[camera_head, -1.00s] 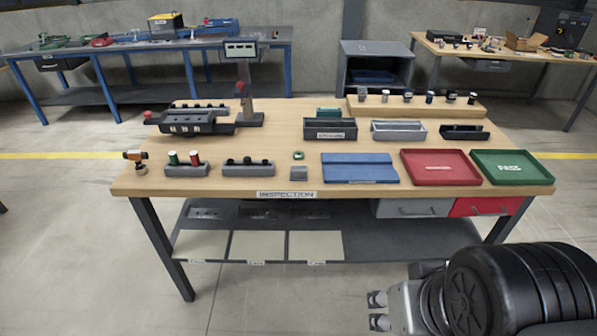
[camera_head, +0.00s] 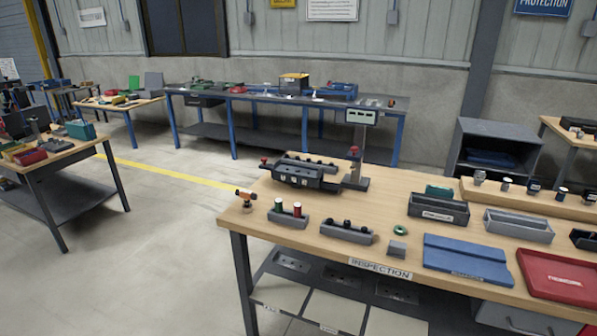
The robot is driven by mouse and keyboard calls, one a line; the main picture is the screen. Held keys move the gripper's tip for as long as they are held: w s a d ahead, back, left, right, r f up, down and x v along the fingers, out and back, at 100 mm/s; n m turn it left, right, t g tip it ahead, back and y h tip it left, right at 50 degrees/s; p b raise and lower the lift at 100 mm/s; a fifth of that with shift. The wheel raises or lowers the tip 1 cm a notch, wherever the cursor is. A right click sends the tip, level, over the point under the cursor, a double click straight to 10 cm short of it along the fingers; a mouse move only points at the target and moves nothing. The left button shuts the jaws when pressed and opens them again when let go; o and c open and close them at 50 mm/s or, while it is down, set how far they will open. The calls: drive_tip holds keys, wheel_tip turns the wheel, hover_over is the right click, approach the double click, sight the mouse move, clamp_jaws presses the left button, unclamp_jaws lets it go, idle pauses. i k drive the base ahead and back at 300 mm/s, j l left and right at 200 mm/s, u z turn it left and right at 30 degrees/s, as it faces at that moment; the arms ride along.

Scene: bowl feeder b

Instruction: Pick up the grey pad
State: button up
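A small grey block (camera_head: 398,248), which looks like the grey pad, lies near the front edge of the inspection table (camera_head: 330,262). It sits just behind the "INSPECTION" label, between a dark grey holder (camera_head: 346,233) on its left and a blue mat (camera_head: 466,262) on its right. A small green ring (camera_head: 401,230) lies just behind it. Nothing covers the block. My gripper is not in this view.
A red tray (camera_head: 558,277) is at the right, with open grey bins (camera_head: 518,227) behind. Another workbench (camera_head: 50,152) is at far left. The floor (camera_head: 150,245) left of the table is clear.

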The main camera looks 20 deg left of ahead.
sight(397, 249)
drive_tip(key=i+j+z, duration=0.55)
drive_tip(key=j, duration=0.3)
drive_tip(key=i+j+z, duration=0.4)
drive_tip(key=j, duration=0.3)
drive_tip(key=i+j+z, duration=0.2)
drive_tip(key=j, duration=0.15)
